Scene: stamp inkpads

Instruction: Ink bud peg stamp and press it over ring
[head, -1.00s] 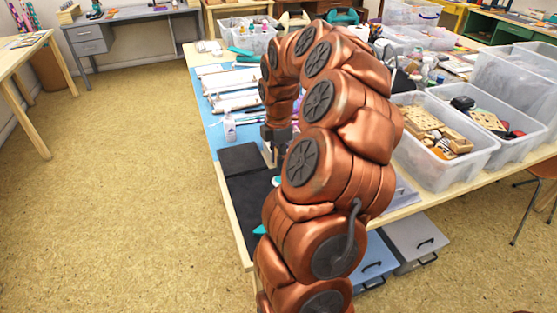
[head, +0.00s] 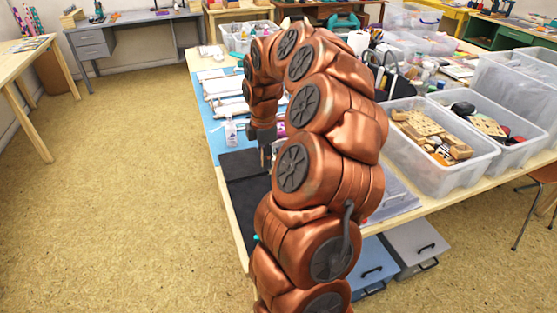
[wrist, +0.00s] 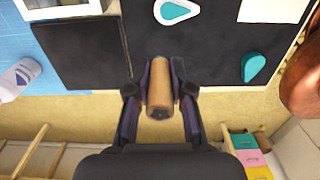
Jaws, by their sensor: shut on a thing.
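My gripper (wrist: 160,92) is shut on a wooden peg stamp (wrist: 159,88), a round light-brown peg with a dark end toward the wrist camera. In the head view my gripper (head: 263,134) is over the black mat (head: 245,192) at the table's left edge, with the peg (head: 265,157) below it. In the wrist view a teal drop shape in a white surround (wrist: 175,10) lies on the mat beyond the peg. A second teal drop (wrist: 253,67) lies to the right. I cannot make out a ring or the peg's stamping face.
A black square pad (wrist: 82,50) lies left of the peg, and a white card (wrist: 265,10) at the upper right. Clear bins (head: 440,140) of wooden pieces stand right of my arm.

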